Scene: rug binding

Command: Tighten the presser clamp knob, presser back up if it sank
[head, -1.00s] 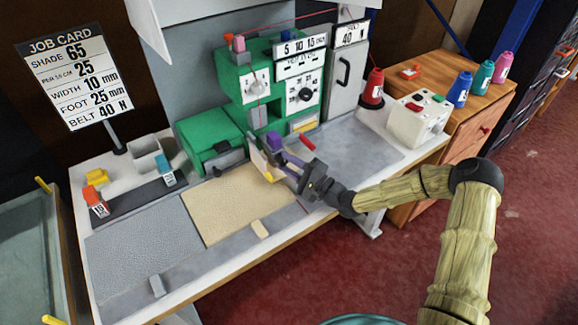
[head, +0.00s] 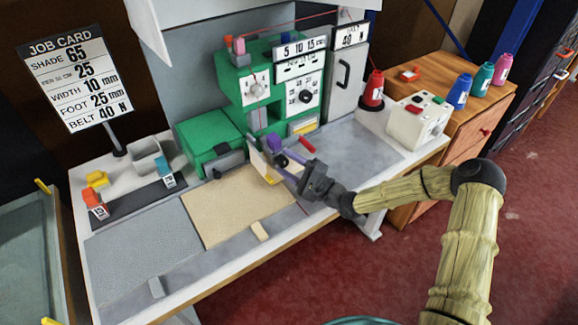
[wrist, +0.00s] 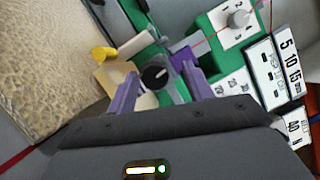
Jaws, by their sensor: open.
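The black clamp knob (wrist: 155,76), with a pale pointer line, sits on a grey round mount in the wrist view. It also shows in the head view (head: 281,160), small, in front of the green sewing machine (head: 240,85). My gripper (wrist: 158,72) has purple fingers spread open, one on each side of the knob in the picture. I cannot tell whether they touch it. A cream plate (head: 259,163) with a yellow lower edge stands left of the knob, next to the tan rug piece (head: 235,205). The presser's height is hard to judge.
A purple block (head: 273,142) and a red lever (head: 307,144) are close by the gripper. The grey bed right of the machine is clear. A red thread cone (head: 374,88) and a white control box (head: 418,120) stand further right.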

